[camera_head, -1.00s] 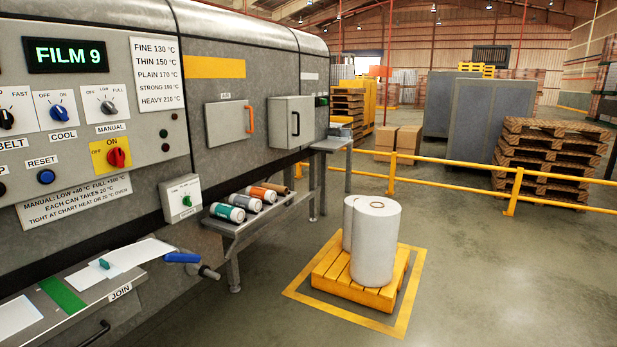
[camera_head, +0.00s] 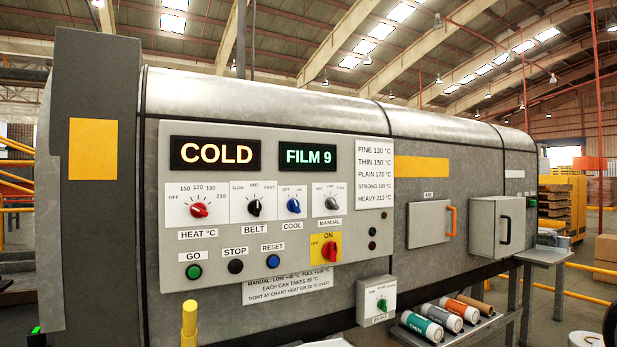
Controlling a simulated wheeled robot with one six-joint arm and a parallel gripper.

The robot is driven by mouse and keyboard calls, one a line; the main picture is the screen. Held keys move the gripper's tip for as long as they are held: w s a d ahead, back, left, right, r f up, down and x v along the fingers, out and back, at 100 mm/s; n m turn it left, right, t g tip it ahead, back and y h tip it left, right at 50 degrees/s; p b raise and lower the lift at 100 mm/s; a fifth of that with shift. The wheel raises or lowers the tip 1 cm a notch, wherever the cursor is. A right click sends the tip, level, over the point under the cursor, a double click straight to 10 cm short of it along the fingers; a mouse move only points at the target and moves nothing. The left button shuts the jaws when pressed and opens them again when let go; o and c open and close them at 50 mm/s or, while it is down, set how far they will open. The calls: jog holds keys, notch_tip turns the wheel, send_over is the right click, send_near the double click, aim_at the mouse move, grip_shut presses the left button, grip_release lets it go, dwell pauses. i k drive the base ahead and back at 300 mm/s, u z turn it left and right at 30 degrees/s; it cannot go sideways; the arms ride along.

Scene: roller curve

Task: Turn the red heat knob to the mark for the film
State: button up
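The red heat knob (camera_head: 198,210) sits on a white plate at the left of the control panel (camera_head: 300,255), above the label HEAT °C. Its dial runs from OFF through 150, 170 and 190 to 210. Its pointer is too small to read surely. An orange display (camera_head: 214,153) reads COLD and a green display (camera_head: 307,156) reads FILM 9. A chart (camera_head: 375,172) gives FINE 130, THIN 150, PLAIN 170, a STRONG figure that is hard to read, and HEAVY 210. My gripper is not in view.
Belt (camera_head: 255,206), cool (camera_head: 293,205) and manual (camera_head: 332,203) knobs stand right of the heat knob. A red ON/OFF switch (camera_head: 329,250) is below them. Several coloured rolls (camera_head: 440,314) lie on a side shelf. A yellow post (camera_head: 189,322) stands in front at lower left.

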aim_at(198, 210)
jog(key=k, duration=0.45)
jog(key=u, duration=2)
jog(key=i, duration=1.35)
jog(key=z, duration=2.1)
